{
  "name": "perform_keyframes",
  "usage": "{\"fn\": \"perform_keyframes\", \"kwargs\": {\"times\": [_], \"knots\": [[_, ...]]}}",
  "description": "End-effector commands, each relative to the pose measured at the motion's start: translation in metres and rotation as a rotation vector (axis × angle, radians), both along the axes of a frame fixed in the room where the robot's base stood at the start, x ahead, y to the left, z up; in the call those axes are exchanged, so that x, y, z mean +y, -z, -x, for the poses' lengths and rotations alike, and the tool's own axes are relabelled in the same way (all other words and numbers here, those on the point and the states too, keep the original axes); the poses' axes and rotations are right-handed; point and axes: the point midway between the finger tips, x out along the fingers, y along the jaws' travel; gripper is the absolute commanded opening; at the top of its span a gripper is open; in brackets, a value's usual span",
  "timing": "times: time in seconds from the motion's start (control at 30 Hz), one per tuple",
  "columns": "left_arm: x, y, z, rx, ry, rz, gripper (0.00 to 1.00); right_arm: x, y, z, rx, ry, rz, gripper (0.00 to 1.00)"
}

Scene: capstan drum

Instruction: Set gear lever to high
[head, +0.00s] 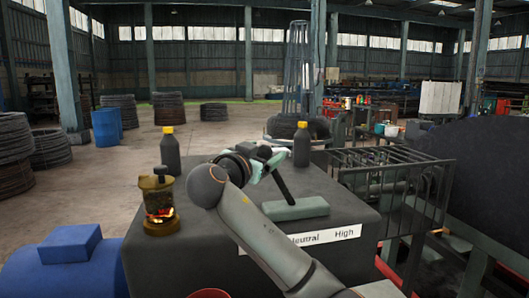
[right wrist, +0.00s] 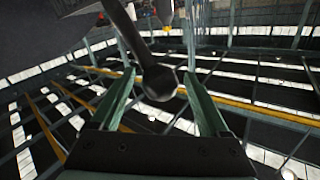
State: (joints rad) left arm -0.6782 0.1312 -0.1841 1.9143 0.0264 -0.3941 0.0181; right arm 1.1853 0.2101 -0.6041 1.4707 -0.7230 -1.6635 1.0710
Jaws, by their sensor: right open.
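The gear lever (head: 284,186) is a dark rod that rises from a grey-green base (head: 295,208) on a dark box and leans to the left. A white label strip (head: 340,233) on the box's front edge reads Neutral and High; its left part is hidden by my right arm. My right gripper (head: 266,157) is at the lever's upper end. In the right wrist view, the lever's round dark knob (right wrist: 159,83) lies between the two open green fingers (right wrist: 160,77), with a visible gap on each side. My left gripper is not in view.
Two dark bottles with yellow caps (head: 170,152) (head: 301,146) and a brass lantern (head: 158,205) stand on the box (head: 350,205). A metal cage (head: 400,175) is close on the right. A blue block (head: 68,245) is at the lower left.

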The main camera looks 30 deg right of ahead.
Motion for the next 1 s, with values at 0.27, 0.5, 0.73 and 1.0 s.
{"fn": "perform_keyframes", "kwargs": {"times": [0.27, 0.5, 0.73, 1.0], "knots": [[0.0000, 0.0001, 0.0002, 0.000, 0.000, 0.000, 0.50, 0.0001, 0.0000, -0.0001, 0.000, 0.000, 0.000, 0.56], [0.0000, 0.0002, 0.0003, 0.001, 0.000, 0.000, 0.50, -0.0001, 0.0001, 0.0000, 0.001, 0.000, 0.001, 0.29], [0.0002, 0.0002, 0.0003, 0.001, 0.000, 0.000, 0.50, -0.0004, 0.0003, 0.0000, 0.001, 0.001, 0.000, 0.04], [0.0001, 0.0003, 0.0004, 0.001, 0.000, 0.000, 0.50, -0.0005, 0.0004, 0.0000, 0.001, 0.001, 0.000, 0.00]]}}
